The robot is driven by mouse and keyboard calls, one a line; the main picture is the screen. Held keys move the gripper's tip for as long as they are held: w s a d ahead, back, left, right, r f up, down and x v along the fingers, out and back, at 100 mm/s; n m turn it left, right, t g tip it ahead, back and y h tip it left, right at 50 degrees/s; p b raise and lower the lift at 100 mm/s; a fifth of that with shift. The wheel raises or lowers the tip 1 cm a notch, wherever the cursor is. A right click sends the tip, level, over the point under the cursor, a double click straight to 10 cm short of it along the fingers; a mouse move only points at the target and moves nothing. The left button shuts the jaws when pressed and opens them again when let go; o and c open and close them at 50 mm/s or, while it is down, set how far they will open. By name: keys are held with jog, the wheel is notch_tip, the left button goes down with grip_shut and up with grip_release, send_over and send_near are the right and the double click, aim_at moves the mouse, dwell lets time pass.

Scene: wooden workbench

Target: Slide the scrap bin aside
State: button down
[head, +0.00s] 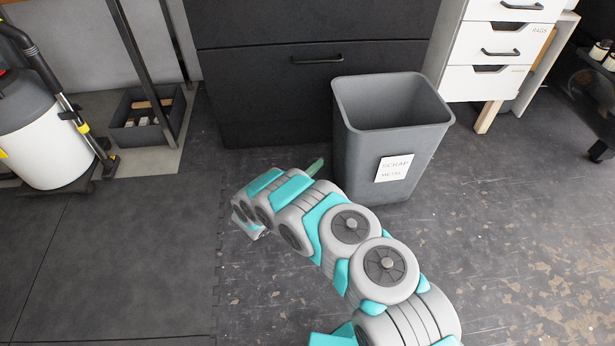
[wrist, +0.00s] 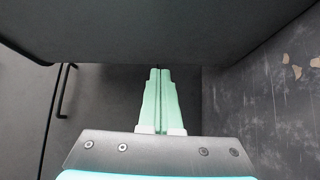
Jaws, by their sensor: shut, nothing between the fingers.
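The scrap bin (head: 375,150) is a grey, open-topped tapered bin with a white label reading "SCRAP METAL". It stands upright on the floor in front of the dark cabinet. My gripper (head: 316,167) is low down, just left of the bin, with its green fingers pointing towards the bin's lower left side. In the wrist view the fingers of my gripper (wrist: 158,70) are together and empty. A dark grey surface across the top there looks like the bin (wrist: 160,35). The fingertips are close to its edge; I cannot tell whether they touch it.
The dark cabinet (head: 265,85) with a bar handle stands behind. A white drawer unit (head: 485,80) is at the back right. A tray (head: 135,130) and a white canister (head: 45,140) are at the left. The floor (head: 500,220) right of the bin is clear.

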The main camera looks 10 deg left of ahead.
aim_at(337, 157)
jog(key=shift+w+d, duration=0.25)
jog(key=shift+d, duration=0.45)
jog(key=shift+w+d, duration=0.25)
jog(key=shift+d, duration=0.4)
jog(key=shift+w+d, duration=0.25)
jog(key=shift+d, duration=0.45)
jog(key=w+d, duration=0.4)
jog(key=d, duration=0.9)
jog(key=w+d, duration=0.3)
jog(key=d, duration=1.1)
jog(key=w+d+p, duration=0.1)
jog(key=w+d, duration=0.3)
jog(key=d, duration=1)
jog(key=shift+w, duration=0.35)
